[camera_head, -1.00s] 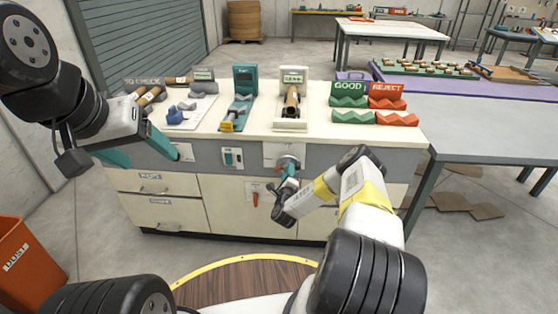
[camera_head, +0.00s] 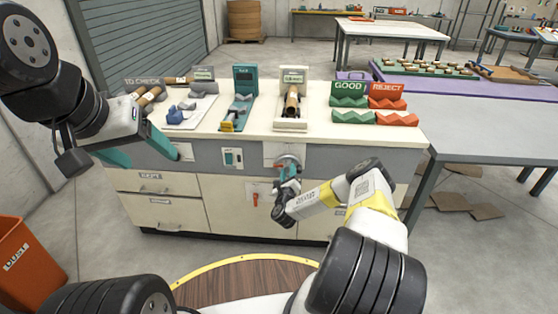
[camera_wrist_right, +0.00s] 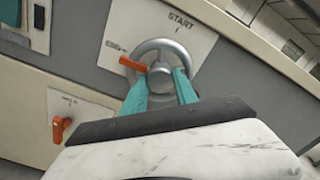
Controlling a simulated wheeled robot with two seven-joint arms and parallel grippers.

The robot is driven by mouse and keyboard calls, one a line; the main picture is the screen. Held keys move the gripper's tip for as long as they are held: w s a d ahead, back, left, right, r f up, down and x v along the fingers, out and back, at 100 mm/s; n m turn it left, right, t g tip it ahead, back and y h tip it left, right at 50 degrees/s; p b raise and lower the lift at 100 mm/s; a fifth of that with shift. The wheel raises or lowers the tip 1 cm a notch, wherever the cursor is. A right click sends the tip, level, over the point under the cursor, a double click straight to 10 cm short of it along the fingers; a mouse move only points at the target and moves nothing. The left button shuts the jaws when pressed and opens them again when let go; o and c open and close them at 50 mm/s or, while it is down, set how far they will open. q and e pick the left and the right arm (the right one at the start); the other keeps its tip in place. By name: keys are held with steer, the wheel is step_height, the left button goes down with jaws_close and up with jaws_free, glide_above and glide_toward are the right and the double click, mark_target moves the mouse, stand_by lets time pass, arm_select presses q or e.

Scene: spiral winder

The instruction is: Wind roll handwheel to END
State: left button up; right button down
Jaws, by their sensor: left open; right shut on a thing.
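The roll handwheel (camera_head: 289,162) is a grey metal ring with a round hub on the front of the winder bench. In the right wrist view the handwheel (camera_wrist_right: 143,50) has an orange pointer (camera_wrist_right: 133,63) on the left of its rim, and the plate behind reads START at the top. No END mark can be made out. My right gripper (camera_wrist_right: 162,80) has its two teal fingers shut on the handwheel at its hub. My left gripper (camera_head: 142,153) is open and empty at the bench's left front.
A small orange lever (camera_head: 256,198) sits on a plate below and left of the handwheel; it also shows in the right wrist view (camera_wrist_right: 60,129). The bench top (camera_head: 265,130) carries fixtures, rolls and GOOD and REJECT racks. An orange bin (camera_head: 25,265) stands at lower left.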

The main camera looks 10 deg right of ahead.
steer(key=shift+s+f, duration=0.1)
steer(key=shift+f, duration=0.05)
steer(key=c, duration=1)
jaws_free()
steer(key=shift+o, duration=0.2)
steer(key=v, duration=0.7)
steer(key=shift+s, duration=0.4)
steer(key=shift+a, duration=0.15)
